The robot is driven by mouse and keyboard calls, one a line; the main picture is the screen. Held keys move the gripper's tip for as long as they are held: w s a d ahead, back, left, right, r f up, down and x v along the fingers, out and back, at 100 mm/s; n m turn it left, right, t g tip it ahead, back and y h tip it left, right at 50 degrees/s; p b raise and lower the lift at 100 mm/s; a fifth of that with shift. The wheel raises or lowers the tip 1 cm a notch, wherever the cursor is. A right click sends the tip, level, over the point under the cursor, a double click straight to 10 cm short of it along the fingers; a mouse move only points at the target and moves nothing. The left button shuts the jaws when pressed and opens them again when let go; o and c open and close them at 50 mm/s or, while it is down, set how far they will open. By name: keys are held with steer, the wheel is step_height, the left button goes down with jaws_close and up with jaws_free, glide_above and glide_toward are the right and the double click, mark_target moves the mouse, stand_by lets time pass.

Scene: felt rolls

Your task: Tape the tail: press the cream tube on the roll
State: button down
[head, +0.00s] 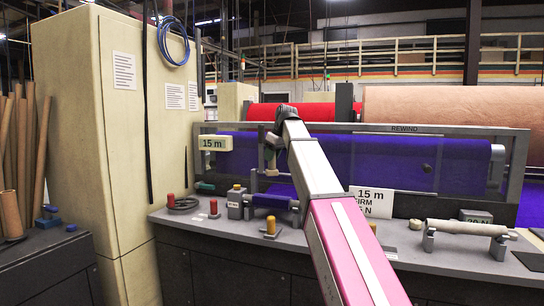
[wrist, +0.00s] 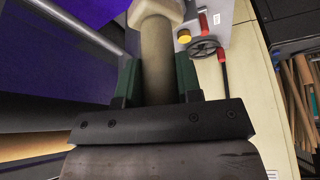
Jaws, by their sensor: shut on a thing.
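My gripper (wrist: 157,76) is shut on a cream tube (wrist: 156,45) in the wrist view, one dark green finger on each side. The tube has a wider, angular far end at the top edge of the picture. In the head view my gripper (head: 268,152) is mostly behind my arm, in front of the purple felt roll (head: 385,165) on the rewind frame; a small cream part of the tube (head: 271,171) shows below it. Purple felt (wrist: 75,50) also shows at the left of the wrist view. I cannot tell whether the tube touches the roll.
A grey bench (head: 240,238) runs below the roll, with a yellow-topped peg (head: 270,228), red knobs and a small purple roll (head: 271,201). A beige tube (head: 465,228) lies on supports at right. A tall cream cabinet (head: 120,130) stands at left.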

mark_target(274, 170)
steer(key=shift+d, duration=0.1)
steer(key=shift+f, duration=3.5)
steer(key=shift+f, duration=0.7)
steer(key=shift+r, duration=0.15)
steer(key=shift+r, duration=3.4)
steer(key=shift+s, duration=0.15)
